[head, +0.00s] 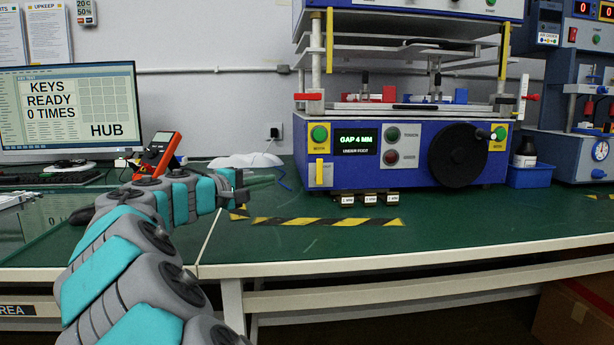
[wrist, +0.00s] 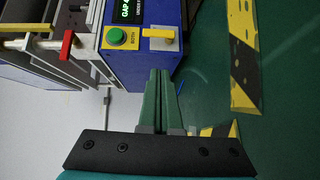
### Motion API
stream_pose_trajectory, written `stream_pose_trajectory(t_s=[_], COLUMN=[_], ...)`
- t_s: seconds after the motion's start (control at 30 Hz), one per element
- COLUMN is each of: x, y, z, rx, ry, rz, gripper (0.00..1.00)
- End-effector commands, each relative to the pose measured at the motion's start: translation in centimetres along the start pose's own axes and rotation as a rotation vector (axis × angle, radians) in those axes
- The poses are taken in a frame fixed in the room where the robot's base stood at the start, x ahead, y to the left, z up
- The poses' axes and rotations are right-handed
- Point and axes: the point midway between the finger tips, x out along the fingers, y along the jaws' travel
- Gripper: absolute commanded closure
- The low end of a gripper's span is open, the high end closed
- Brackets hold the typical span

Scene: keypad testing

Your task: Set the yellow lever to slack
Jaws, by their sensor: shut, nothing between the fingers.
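The yellow lever (head: 319,174) is on the front of the blue press (head: 365,178), at its lower left, below a green button (head: 319,134). In the head view it looks upright. In the wrist view the lever (wrist: 160,38) sits on a pale plate, and that picture is turned on its side. Any slack marking is too small to read. My gripper (head: 272,180) is left of the press, above the bench. In the wrist view its two green fingers (wrist: 160,72) are shut together, empty, pointing towards the lever with a gap between.
A display (head: 357,139) reads GAP 4 MM. A black wheel (head: 459,156) is at the press's right. Small labelled blocks (head: 370,199) stand in front of the press, behind black-and-yellow tape (head: 325,222). A red handheld device (head: 158,152) and a monitor (head: 68,110) are at the left.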

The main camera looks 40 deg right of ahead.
Motion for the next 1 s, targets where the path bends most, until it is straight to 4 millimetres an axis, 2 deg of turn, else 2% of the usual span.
stream_pose_trajectory(t_s=[0.13, 0.43, 0.57, 0.77, 1.0], x=[0.0, 0.0, 0.6, 3.5, 8.3], y=[0.4, 0.6, 0.6, 0.7, 0.9], z=[-1.0, -1.0, -1.0, -1.0, -1.1], rx=[-0.021, -0.022, -0.022, -0.021, -0.02], ry=[0.005, 0.006, 0.004, 0.005, 0.004], rz=[0.063, 0.065, 0.064, 0.063, 0.062], gripper=[1.0, 1.0, 1.0, 1.0, 1.0])
